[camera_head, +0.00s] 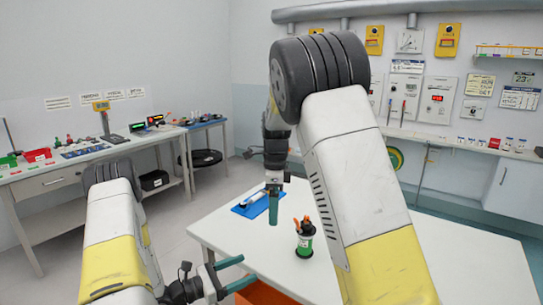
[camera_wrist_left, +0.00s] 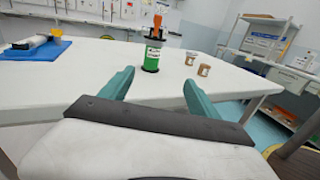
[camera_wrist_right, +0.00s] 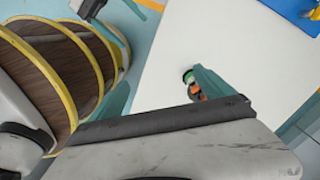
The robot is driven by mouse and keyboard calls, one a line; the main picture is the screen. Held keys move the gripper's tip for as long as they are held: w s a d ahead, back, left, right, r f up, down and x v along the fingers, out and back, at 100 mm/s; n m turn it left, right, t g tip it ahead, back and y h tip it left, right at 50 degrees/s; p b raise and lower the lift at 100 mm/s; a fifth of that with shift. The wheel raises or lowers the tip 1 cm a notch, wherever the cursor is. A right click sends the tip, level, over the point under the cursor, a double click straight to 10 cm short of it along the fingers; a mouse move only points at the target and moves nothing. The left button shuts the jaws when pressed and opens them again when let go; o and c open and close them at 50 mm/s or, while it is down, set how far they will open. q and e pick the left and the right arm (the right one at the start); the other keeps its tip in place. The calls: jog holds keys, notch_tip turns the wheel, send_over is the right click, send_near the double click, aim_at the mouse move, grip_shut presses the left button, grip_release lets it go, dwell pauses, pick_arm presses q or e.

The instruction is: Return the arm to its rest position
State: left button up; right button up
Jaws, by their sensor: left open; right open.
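My left gripper (camera_head: 236,273) is open and empty at the near edge of the white table (camera_head: 450,250). Its two teal fingers stand apart in the left wrist view (camera_wrist_left: 158,90), with no object between them. My right gripper (camera_head: 274,200) points down above the table, between the blue mat and the green-and-black container. In the right wrist view (camera_wrist_right: 165,85) its fingers are wide apart and hold nothing. My right arm's upper links cover much of the table in the head view.
A green-and-black container (camera_head: 304,244) with an orange top stands upright on the table. A blue mat (camera_head: 240,211) bears a white cylinder. Two brown jars (camera_wrist_left: 204,70) show in the left wrist view. A brown drum with yellow rims (camera_wrist_right: 75,65) is close beside my right gripper's view.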

pick_arm(q)
jog(key=s+d+r+m+g+y, duration=0.2)
jog(key=s+r+m+g, duration=0.4)
jog(key=r, duration=0.4)
jog(key=s+d+r+m+g+y, duration=0.1)
jog(key=s+d+r+m+g, duration=0.3)
jog(key=r+m, duration=0.5)
pick_arm(e)
jog(key=s+d+r+n+t+y, duration=0.2)
jog(key=s+d+r+n+y, duration=0.1)
jog(key=s+d+r+n, duration=0.6)
pick_arm(q)
jog(key=s+a+r+m+t+y, duration=0.7)
jog(key=s+a+r+m+y, duration=0.2)
jog(key=r, duration=0.4)
jog(key=shift+s+a+y, duration=0.4)
jog(key=shift+a+y, duration=0.2)
jog(key=shift+a, duration=0.55)
pick_arm(e)
jog(key=s+d+r+n+t, duration=0.2)
jog(key=s+n, duration=0.3)
jog(key=s, duration=0.3)
jog(key=s+d+r+n+t+h, duration=0.1)
jog(key=s+d+r+n+t, duration=0.1)
jog(key=s+n, duration=0.3)
jog(key=s, duration=0.4)
jog(key=shift+s+d, duration=0.15)
jog(key=shift+d, duration=0.05)
